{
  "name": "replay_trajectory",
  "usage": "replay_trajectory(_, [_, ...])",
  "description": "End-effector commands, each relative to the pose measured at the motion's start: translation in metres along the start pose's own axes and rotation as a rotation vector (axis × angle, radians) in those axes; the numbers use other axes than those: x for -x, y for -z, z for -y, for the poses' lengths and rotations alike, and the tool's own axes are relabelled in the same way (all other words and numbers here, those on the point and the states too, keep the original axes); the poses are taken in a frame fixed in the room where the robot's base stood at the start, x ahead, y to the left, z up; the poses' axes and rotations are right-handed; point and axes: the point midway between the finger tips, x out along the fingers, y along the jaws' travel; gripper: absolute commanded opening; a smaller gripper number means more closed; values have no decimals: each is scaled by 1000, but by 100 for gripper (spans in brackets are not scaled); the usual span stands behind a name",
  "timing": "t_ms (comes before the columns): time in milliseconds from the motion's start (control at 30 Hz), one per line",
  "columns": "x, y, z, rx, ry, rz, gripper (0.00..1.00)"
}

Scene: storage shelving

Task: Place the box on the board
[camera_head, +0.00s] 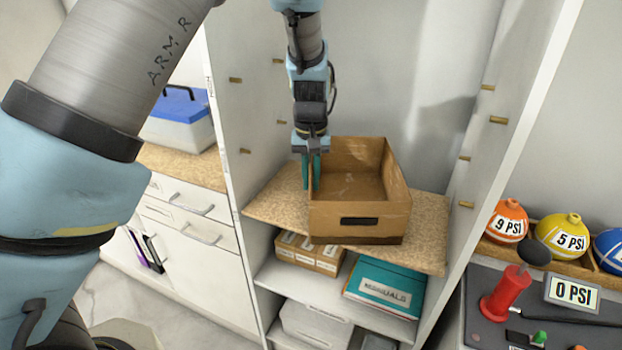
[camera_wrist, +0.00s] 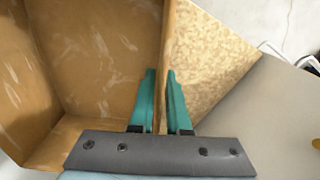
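The box (camera_head: 358,222) is brown and open-topped, with a dark label slot on its front. It is upright at the speckled tan board (camera_head: 428,222), which spans the shelving unit. The box covers the middle of the board; whether its base touches the board is hard to tell. My gripper (camera_head: 311,185) is at the box's left wall. In the wrist view, the teal fingers of my gripper (camera_wrist: 161,95) are on both sides of the box wall (camera_wrist: 163,60) and look closed on it. The box interior (camera_wrist: 95,60) looks empty.
Below the board are small cartons (camera_head: 309,252), a teal manuals binder (camera_head: 385,287) and a pale bin (camera_head: 315,325). The white side panels (camera_head: 240,120) carry small pegs. Coloured pressure balls (camera_head: 508,222) and a red pump (camera_head: 505,293) stand at right. The board's left and right ends are bare.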

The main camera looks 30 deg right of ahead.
Motion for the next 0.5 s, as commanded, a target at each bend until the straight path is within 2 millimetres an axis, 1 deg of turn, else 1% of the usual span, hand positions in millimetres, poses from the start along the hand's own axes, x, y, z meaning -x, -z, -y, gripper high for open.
replay_trajectory(33, [0,0,0,0,0,0,22])
replay_trajectory(133, [0,0,0,0,0,0,33])
replay_trajectory(167, [0,0,0,0,0,0,35])
replay_trajectory(367, [1,0,0,-1,0,0,35])
replay_trajectory(500, [7,0,-1,-1,-2,-2,35])
